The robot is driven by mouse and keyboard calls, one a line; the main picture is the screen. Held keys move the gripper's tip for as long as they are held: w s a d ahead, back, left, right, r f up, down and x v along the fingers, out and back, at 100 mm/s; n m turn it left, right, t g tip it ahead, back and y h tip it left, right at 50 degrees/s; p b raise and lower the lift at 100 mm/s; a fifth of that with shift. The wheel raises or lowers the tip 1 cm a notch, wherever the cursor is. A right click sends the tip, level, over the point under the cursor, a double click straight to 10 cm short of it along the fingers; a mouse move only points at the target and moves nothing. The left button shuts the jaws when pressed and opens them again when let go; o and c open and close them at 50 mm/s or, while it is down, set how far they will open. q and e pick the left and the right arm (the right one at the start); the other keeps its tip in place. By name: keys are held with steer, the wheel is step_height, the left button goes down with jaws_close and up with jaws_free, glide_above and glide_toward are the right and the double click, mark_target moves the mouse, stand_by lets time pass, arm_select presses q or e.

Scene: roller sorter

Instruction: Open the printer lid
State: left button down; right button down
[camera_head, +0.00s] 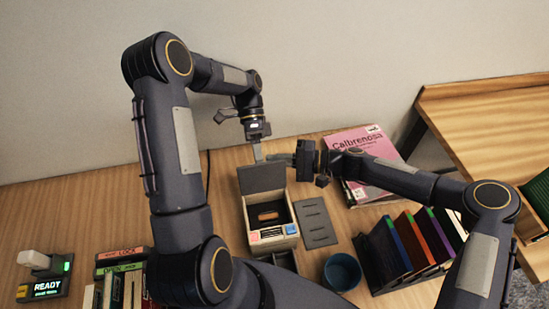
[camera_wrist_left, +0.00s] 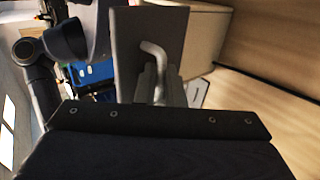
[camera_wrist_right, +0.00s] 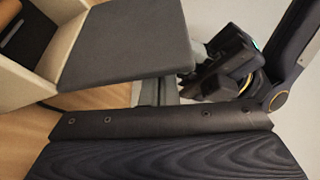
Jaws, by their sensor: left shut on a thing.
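The printer (camera_head: 288,232) is a small beige box on the table with a brown item inside its opening. Its dark grey lid (camera_head: 262,178) stands raised at the back; it also shows in the left wrist view (camera_wrist_left: 128,45) and the right wrist view (camera_wrist_right: 125,45). My left gripper (camera_head: 257,152) is at the lid's far edge, shut on the bent light-grey handle (camera_wrist_left: 153,58). My right gripper (camera_head: 283,157) is beside the lid's upper right edge, with its fingers close to the lid in the right wrist view. The gap between them is unclear.
A grey slotted plate (camera_head: 316,223) lies right of the printer, with a blue cup (camera_head: 342,271) in front. A pink book (camera_head: 362,146) lies behind and a folder rack (camera_head: 385,252) stands right. A READY device (camera_head: 47,287) and upright books (camera_head: 118,285) are left.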

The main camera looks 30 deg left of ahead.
arm_select(q)
steer(key=c, duration=1.5)
jaws_free()
steer(key=shift+w+a+f, duration=0.25)
steer(key=shift+f, duration=0.15)
arm_select(e)
steer(key=shift+s+g, duration=0.3)
steer(key=shift+s, duration=0.3)
arm_select(q)
steer(key=shift+r, duration=0.1)
arm_select(e)
steer(key=shift+s+r, duration=0.1)
arm_select(q)
steer(key=shift+d, duration=0.1)
